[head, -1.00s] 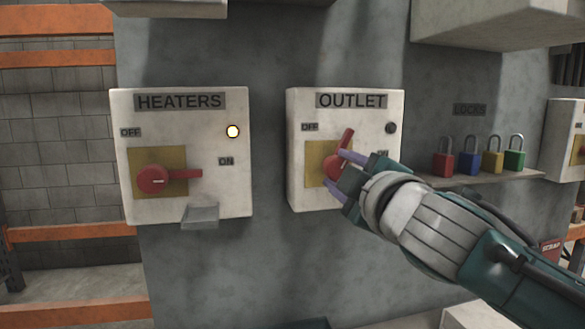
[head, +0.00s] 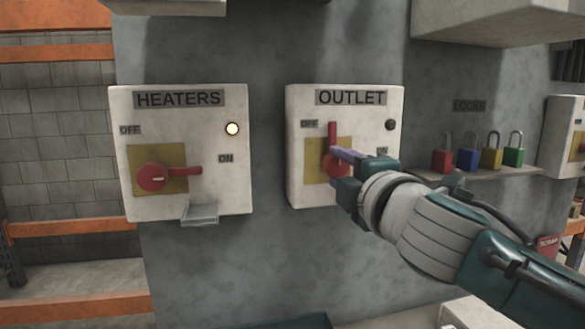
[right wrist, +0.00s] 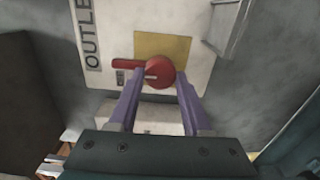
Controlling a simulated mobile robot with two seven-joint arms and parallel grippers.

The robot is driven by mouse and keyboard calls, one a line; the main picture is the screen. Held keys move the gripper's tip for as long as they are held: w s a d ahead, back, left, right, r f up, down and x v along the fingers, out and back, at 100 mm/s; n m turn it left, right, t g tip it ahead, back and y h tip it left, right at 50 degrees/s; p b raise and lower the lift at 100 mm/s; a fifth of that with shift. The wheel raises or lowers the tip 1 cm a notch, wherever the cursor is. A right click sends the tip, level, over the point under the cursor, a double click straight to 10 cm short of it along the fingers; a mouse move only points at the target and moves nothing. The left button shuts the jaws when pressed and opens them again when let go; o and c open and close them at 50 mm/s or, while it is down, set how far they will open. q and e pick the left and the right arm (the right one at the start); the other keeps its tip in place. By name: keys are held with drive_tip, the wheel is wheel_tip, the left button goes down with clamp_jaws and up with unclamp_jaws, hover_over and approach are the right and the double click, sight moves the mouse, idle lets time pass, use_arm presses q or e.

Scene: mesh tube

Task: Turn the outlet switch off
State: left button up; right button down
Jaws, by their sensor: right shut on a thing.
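The outlet switch is a white box (head: 298,160) labelled OUTLET, with a yellow plate and a red handle (head: 332,136). The handle points straight up, with its tip beside the OFF label. The dark lamp (head: 390,125) at its upper right is unlit. My right gripper (head: 336,166) is at the red knob, its purple fingers partly covering it. In the right wrist view, the fingers (right wrist: 160,76) stand on either side of the round red knob (right wrist: 161,70), and the handle extends left past one fingertip. My left gripper is not in view.
A HEATERS box (head: 207,130) with a lit lamp and a red handle pointing right toward ON is at left. Several coloured padlocks (head: 466,160) stand on a shelf at right. Another box (head: 562,140) is at the far right. Orange racking (head: 70,229) is at left.

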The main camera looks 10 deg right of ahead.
drive_tip(key=shift+c, duration=1.7)
unclamp_jaws()
drive_tip(key=s, duration=1)
drive_tip(key=shift+d, duration=0.15)
